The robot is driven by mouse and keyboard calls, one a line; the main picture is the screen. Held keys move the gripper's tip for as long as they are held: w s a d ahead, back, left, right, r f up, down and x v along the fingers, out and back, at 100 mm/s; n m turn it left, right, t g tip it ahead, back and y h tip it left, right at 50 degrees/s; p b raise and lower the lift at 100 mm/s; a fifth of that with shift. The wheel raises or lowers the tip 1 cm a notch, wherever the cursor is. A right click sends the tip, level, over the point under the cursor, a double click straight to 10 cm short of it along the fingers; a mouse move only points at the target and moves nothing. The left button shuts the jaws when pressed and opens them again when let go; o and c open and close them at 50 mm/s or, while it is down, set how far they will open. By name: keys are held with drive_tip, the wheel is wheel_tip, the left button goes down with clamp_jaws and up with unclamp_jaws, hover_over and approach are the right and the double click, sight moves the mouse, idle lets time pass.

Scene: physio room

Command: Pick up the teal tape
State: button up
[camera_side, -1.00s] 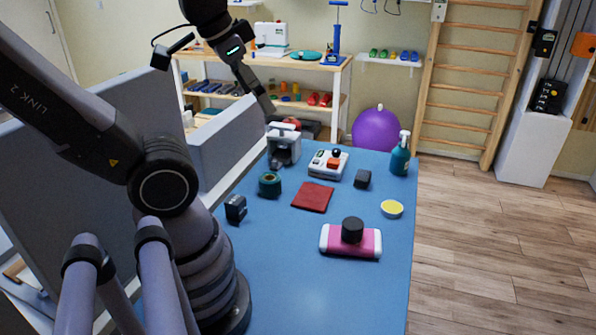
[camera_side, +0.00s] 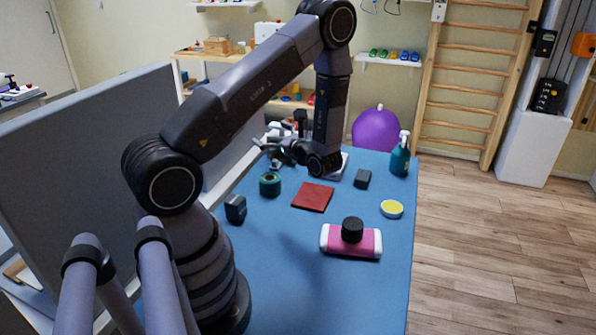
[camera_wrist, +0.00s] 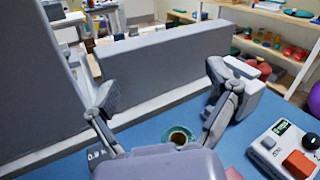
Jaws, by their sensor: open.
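The teal tape (camera_side: 270,184) is a dark teal roll with a brown core, lying on the blue table in the side view. In the wrist view the tape (camera_wrist: 179,136) shows low in the picture between my two fingers, partly hidden by my gripper's body. My gripper (camera_side: 268,152) is open and empty. In the side view it is just behind and above the tape, apart from it, with its fingers toward the left. In the wrist view my gripper (camera_wrist: 163,84) has its fingers spread wide, with the grey partition beyond them.
A grey-white device (camera_wrist: 248,85) stands behind the right finger, and a white box with an orange button (camera_wrist: 290,150) is close at right. A red cloth (camera_side: 313,197) and small black block (camera_side: 236,209) lie near the tape. The grey partition (camera_side: 95,150) borders the table's left.

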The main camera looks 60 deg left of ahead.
wheel_tip(320, 180, down, 10)
drive_tip(key=w+a+f+m+t, duration=0.1)
drive_tip(key=m+t, duration=0.4)
drive_tip(key=m, duration=0.1)
approach(268, 176)
drive_tip(key=a, duration=0.3)
drive_tip(key=shift+f+y, duration=0.25)
drive_tip(key=shift+y, duration=0.15)
drive_tip(key=shift+a+f, duration=0.3)
drive_tip(key=shift+a, duration=3.5)
drive_tip(key=c, duration=1)
drive_tip(key=shift+r, duration=0.15)
